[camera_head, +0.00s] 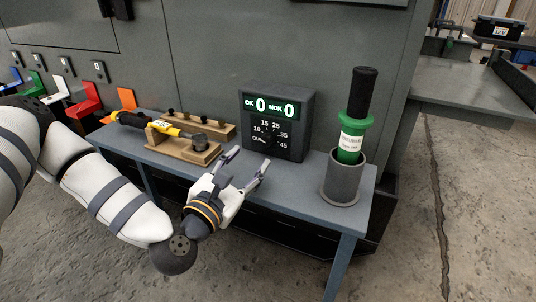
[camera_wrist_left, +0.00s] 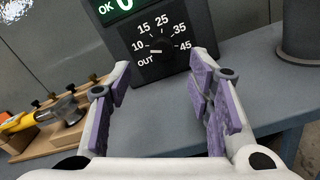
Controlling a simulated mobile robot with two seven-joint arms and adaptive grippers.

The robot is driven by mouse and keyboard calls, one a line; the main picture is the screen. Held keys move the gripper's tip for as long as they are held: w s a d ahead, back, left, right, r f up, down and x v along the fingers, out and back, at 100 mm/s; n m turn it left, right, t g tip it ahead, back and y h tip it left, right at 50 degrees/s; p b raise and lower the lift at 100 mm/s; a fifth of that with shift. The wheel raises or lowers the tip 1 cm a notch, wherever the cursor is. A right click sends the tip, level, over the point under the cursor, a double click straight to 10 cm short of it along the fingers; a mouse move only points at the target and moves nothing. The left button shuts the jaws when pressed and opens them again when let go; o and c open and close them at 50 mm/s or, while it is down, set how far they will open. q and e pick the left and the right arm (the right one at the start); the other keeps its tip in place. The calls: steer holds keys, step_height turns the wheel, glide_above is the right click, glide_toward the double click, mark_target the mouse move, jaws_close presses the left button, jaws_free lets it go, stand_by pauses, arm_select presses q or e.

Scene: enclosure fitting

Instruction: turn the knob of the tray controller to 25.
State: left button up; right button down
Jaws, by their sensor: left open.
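The tray controller (camera_head: 296,148) is a dark box at the back of the blue-grey table, with a green display reading OK 0 and NOK 0. Its dark knob (camera_wrist_left: 158,47) sits in a dial marked OUT, 10, 15, 25, 35 and 45; its white mark seems to point toward OUT. In the head view the knob (camera_head: 269,139) is small and dark. My left gripper (camera_head: 247,159) is open and empty in front of the controller, its fingers toward the dial. In the left wrist view the fingers (camera_wrist_left: 162,78) stand apart, below the knob and not touching it. My right gripper is not in view.
Left of the controller, a wooden stand (camera_head: 180,150) holds a yellow and black tool (camera_head: 150,124). To the right, a grey cup (camera_head: 344,184) holds a green and black tool (camera_head: 355,120). The table (camera_head: 300,188) has clear room before the controller.

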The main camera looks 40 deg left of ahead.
mark_target(266, 141)
arm_select(q)
steer(key=b+x, duration=0.1)
steer(key=x, duration=0.8)
steer(key=shift+w+d+b, duration=0.1)
steer(key=shift+w+b, duration=0.05)
steer(key=shift+b, duration=0.25)
steer(key=shift+f, duration=0.1)
jaws_close()
